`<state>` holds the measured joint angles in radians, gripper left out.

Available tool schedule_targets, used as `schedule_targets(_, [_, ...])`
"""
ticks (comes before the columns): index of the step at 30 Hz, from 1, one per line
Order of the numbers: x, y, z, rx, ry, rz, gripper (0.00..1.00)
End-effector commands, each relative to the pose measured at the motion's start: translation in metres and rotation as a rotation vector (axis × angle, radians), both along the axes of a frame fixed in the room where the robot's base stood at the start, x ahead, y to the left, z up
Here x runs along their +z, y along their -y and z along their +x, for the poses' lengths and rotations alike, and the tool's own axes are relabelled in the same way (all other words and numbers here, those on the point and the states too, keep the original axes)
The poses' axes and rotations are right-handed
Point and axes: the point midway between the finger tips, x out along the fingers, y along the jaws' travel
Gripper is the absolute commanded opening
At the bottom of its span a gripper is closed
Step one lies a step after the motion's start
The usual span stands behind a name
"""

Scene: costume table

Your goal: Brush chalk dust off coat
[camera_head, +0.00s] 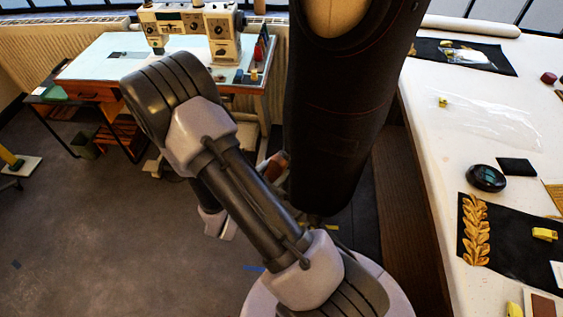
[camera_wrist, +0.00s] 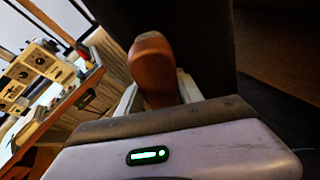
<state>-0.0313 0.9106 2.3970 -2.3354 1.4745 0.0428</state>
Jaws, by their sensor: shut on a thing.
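A dark coat (camera_head: 345,120) with thin red seam lines hangs upright on a dress form, its hem near the floor. It fills the upper middle of the wrist view as a dark surface (camera_wrist: 205,40). My gripper (camera_wrist: 160,92) is shut on a brush, of which a rounded reddish-brown wooden part (camera_wrist: 152,62) shows between the fingers. A brown piece in the head view (camera_head: 281,157), beside the coat's left edge, looks like the same brush. My arm hides most of the gripper there. I cannot tell whether the brush touches the coat. No chalk dust can be made out.
A long white table (camera_head: 430,150) stands close on the right, with black mats, gold leaf trim (camera_head: 474,230) and a round black case (camera_head: 486,178). A sewing-machine table (camera_head: 100,62) stands behind on the left. The grey floor (camera_head: 90,220) at left is open.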

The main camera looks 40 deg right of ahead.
Motion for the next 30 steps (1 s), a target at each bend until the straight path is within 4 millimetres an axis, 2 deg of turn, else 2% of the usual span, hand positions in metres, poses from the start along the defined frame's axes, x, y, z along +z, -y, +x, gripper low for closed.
schedule_targets(8, [0.000,-0.002,-0.001,0.000,-0.001,0.000,0.00])
schedule_targets(17, [0.000,-0.030,-0.006,0.002,0.000,-0.001,0.00])
schedule_targets(30, [0.000,-0.031,-0.007,0.000,0.000,-0.001,0.00])
